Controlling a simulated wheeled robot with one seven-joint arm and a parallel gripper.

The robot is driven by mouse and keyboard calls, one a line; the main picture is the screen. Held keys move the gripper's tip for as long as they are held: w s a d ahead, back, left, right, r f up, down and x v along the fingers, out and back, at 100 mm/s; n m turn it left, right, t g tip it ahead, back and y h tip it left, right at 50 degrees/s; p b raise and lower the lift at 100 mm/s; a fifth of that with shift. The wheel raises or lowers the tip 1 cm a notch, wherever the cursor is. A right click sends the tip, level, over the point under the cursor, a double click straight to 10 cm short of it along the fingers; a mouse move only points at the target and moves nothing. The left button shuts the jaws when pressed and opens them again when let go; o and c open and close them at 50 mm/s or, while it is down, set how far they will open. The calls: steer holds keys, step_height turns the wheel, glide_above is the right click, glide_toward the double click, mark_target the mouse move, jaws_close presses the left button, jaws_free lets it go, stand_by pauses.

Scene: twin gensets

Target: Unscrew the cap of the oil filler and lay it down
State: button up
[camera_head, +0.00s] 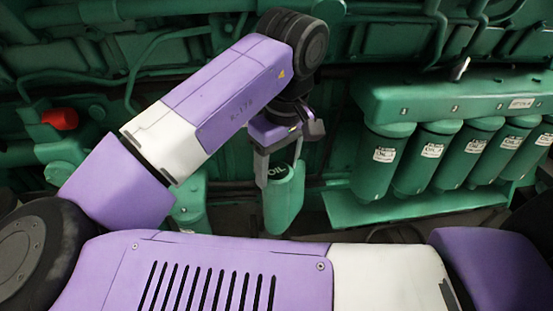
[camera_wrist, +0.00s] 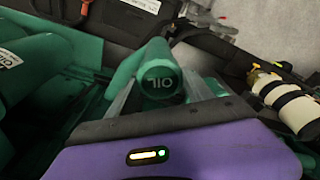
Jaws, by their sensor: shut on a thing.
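Any thread is hidden.
A row of several green oil filters (camera_head: 382,160) hangs under a green housing (camera_head: 450,95) on the right. A red cap (camera_head: 60,119) is at the left. Green pipes and engine parts crowd the back. In the wrist view, a white cylinder (camera_wrist: 293,107) lies at the right, near grey floor (camera_wrist: 275,30).

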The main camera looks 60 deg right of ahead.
steer(key=shift+r, duration=0.2)
steer(key=shift+d+r+n+p, duration=0.1)
steer(key=shift+r+n+p, duration=0.1)
steer(key=shift+n+p, duration=1)
steer(key=shift+w+f+n+b, duration=0.1)
steer(key=shift+f+n+b, duration=0.2)
steer(key=shift+n, duration=0.6)
steer(key=shift+n+y, duration=0.3)
steer(key=shift+n, duration=0.1)
steer(key=n, duration=0.4)
steer(key=o, duration=1.5)
steer(key=shift+c, duration=0.5)
